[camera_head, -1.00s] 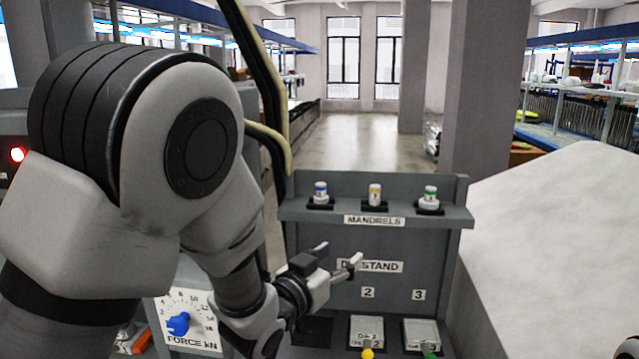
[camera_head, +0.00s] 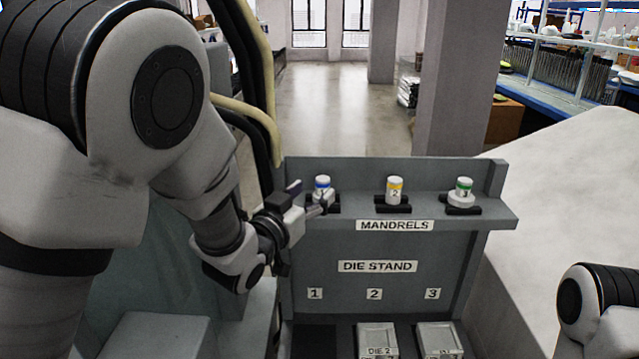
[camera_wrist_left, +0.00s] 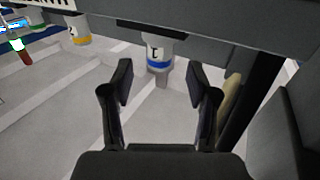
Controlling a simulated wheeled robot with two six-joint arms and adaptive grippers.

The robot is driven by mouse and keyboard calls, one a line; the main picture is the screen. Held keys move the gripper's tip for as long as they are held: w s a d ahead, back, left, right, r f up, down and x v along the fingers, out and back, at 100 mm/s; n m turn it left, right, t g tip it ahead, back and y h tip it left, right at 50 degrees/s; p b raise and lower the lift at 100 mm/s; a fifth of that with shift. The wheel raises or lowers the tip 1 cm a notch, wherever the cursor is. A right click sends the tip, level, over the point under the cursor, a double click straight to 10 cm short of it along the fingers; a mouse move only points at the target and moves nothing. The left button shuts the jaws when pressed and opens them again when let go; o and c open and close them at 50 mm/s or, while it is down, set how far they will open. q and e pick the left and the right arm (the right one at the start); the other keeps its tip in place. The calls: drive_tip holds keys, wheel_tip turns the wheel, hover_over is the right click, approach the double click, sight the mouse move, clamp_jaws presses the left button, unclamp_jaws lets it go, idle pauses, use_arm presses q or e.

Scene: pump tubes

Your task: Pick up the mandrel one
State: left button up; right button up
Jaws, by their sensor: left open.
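Mandrel one (camera_head: 322,188) is a small white cylinder with a blue band, upright in a dark holder at the left of the mandrel shelf (camera_head: 340,220). It also shows inverted in the left wrist view (camera_wrist_left: 158,52). My left gripper (camera_head: 306,199) is open and empty, just left of and close to mandrel one. In the left wrist view the open fingers (camera_wrist_left: 158,84) point toward it, with the mandrel centred ahead of the gap between them. My right gripper is out of the picture; only part of that arm shows at the lower right.
Mandrel two (camera_head: 395,189), with a yellow band, and mandrel three (camera_head: 463,190), with a green band, stand to the right on the same shelf. Below is the die stand with die 2 (camera_head: 377,338) and another die (camera_head: 438,338). Black and beige hoses hang behind the gripper.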

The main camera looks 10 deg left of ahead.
sight(319, 189)
use_arm(q)
drive_tip(key=p+x, duration=0.2)
drive_tip(key=shift+w+d+r+p, duration=0.2)
drive_tip(key=shift+w+d+p, duration=0.1)
drive_tip(key=shift+d+p, duration=0.05)
drive_tip(key=shift+w+f, duration=0.25)
drive_tip(key=shift+w, duration=0.35)
drive_tip(key=shift+w+f, duration=0.25)
drive_tip(key=shift+w, duration=0.4)
drive_tip(key=shift+w+a+f, duration=0.1)
drive_tip(key=shift+s+d, duration=0.2)
drive_tip(key=shift+s, duration=0.15)
drive_tip(key=c, duration=1)
clamp_jaws()
drive_tip(key=shift+w, duration=0.1)
